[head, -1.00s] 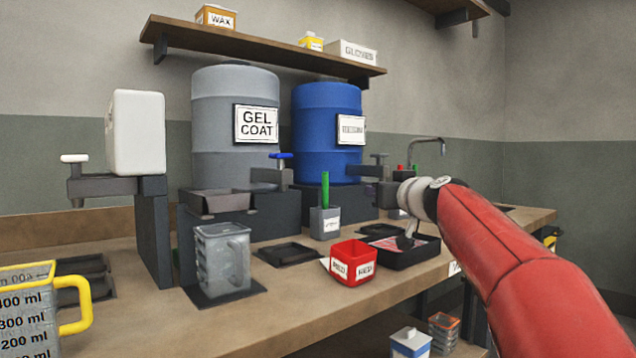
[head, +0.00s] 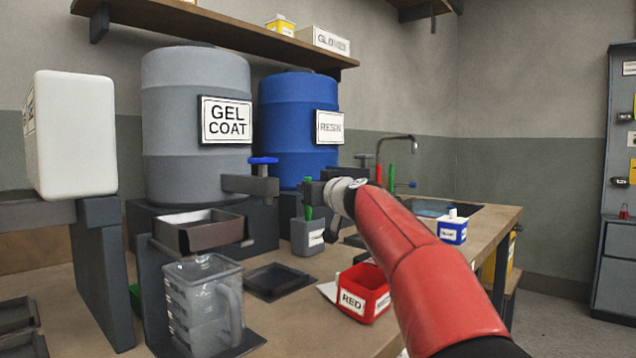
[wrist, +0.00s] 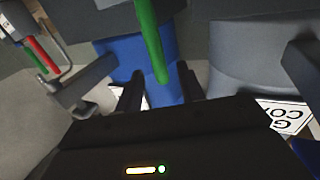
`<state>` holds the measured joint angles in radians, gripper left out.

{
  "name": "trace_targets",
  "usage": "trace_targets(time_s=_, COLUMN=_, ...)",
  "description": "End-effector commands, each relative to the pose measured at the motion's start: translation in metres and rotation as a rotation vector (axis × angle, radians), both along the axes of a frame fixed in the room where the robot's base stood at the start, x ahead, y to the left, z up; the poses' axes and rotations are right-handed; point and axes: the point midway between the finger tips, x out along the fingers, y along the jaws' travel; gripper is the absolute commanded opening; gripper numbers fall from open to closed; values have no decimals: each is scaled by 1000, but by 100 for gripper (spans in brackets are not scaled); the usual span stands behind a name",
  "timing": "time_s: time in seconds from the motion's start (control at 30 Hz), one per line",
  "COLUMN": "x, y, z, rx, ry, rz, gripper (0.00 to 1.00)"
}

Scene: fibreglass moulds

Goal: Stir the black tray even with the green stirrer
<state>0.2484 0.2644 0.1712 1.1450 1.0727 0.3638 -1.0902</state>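The green stirrer (head: 308,212) stands in a small grey cup (head: 305,238) on the bench, partly hidden by my gripper (head: 318,193). In the wrist view the stirrer (wrist: 149,38) comes down from the top, its end between my two dark fingers (wrist: 158,88). Gaps show on both sides of it, so the gripper looks open around it, not clamped. A shallow black tray (head: 277,283), seemingly empty, lies in front of the cup. The deeper black tray with pinkish contents, seen earlier right of the red box, is now hidden behind my arm.
A red box (head: 363,291) labelled RED stands close below my arm. A clear jug (head: 202,300) stands left under a dark trough (head: 200,232). A gel coat drum (head: 195,120) and a blue resin drum (head: 298,125) stand behind. A blue-and-white box (head: 453,228) is right.

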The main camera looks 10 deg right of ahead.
Motion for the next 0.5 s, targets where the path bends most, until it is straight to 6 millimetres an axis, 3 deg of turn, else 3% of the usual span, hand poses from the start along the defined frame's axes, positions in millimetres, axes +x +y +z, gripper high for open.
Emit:
trace_targets(time_s=0.2, x=27, y=7, z=3, rx=0, ry=0, rz=1, gripper=39)
trace_targets(time_s=0.5, x=34, y=9, z=0, rx=-1, ry=-1, rz=0, gripper=39)
